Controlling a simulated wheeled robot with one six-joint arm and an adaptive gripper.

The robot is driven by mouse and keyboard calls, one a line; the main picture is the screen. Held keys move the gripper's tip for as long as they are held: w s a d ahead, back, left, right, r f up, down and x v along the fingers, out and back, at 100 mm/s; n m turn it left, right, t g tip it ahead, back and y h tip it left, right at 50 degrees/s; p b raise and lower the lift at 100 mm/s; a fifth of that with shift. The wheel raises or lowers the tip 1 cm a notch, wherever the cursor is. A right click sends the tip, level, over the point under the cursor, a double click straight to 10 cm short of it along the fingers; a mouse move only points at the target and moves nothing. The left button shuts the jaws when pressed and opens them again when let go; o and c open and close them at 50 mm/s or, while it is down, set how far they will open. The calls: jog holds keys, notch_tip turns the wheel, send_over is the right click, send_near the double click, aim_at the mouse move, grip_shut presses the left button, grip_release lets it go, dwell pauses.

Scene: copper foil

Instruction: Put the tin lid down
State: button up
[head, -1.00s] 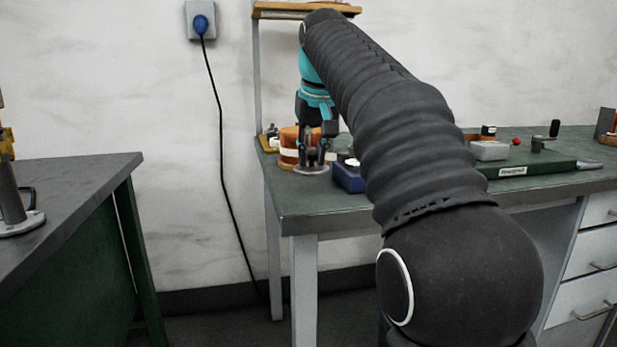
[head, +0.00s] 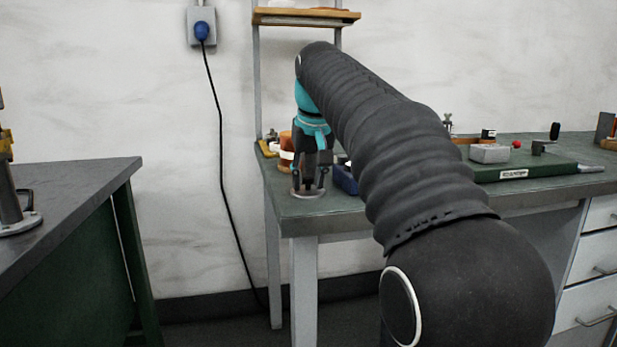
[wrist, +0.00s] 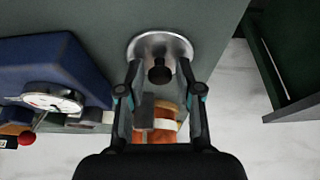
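The tin lid (wrist: 146,45) is a round, shiny metal disc with a dark knob (wrist: 160,72). In the head view, the lid (head: 312,195) appears flat at the grey-green bench's (head: 340,208) left front corner, under my gripper (head: 308,188). In the wrist view my gripper (wrist: 160,65) has its fingers spread either side of the knob, with a visible gap on each side. The lid seems to rest on the bench top, though its underside is hidden.
A blue box (wrist: 45,65) with a round dial (wrist: 52,97) is close beside the lid. An orange and white round stack (head: 285,160) stands behind my gripper. The bench edge is near. A green case (head: 530,170) lies farther right.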

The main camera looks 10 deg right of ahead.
dwell(0.3)
jog(key=p+v, duration=0.4)
jog(key=v, duration=0.8)
jog(key=shift+r, duration=0.1)
jog(key=s+f, duration=1.3)
jog(key=f, duration=0.3)
jog(key=s+f+t, duration=0.1)
jog(key=s+f, duration=1.2)
jog(key=f, duration=0.3)
